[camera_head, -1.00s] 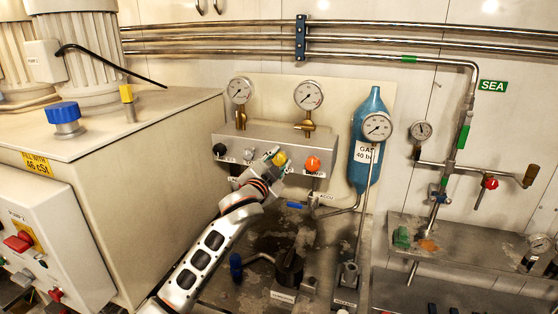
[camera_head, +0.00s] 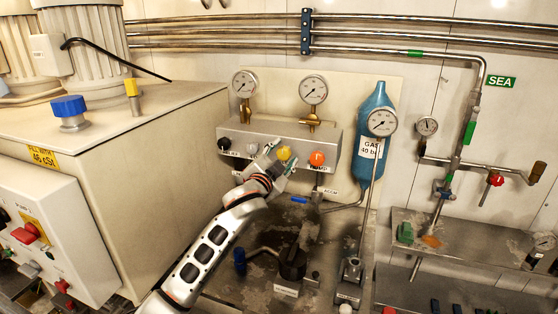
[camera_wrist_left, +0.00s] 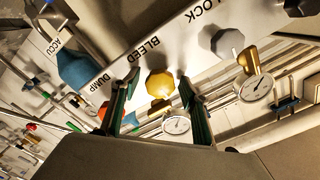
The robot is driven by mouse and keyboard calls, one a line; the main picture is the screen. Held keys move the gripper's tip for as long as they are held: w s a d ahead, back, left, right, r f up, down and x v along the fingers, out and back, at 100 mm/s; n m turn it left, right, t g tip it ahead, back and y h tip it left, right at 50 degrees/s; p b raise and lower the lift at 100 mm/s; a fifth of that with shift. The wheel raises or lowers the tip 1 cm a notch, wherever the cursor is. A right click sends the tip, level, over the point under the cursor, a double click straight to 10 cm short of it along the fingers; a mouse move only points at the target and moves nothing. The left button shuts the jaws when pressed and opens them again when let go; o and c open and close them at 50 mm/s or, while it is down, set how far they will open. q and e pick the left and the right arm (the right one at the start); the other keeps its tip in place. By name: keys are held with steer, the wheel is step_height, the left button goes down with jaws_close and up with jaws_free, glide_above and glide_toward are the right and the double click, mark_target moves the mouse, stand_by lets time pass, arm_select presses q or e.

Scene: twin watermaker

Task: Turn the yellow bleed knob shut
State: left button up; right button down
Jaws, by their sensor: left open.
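The yellow bleed knob (camera_head: 285,153) is on the front of the grey valve block (camera_head: 330,140), between a grey knob (camera_head: 252,149) and an orange knob (camera_head: 317,158). It also shows in the left wrist view (camera_wrist_left: 160,84), beside the printed word BLEED. My left gripper (camera_head: 280,158) is open at the block's front. In the left wrist view its two green-sided fingers (camera_wrist_left: 157,83) stand on either side of the yellow knob, with a gap visible on each side. Whether the fingertips reach past the knob's face is hard to tell. My right gripper is not in view.
Two gauges (camera_head: 313,89) stand on top of the block. A blue gas bottle (camera_head: 375,135) with its gauge is to the right. A blue-handled lever (camera_head: 299,199) and a black knob (camera_head: 292,263) sit below. A large cabinet (camera_head: 160,170) stands left.

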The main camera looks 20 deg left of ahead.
arm_select(q)
steer(key=s, duration=1.1)
steer(key=shift+s+a, duration=0.2)
steer(key=shift+s, duration=0.2)
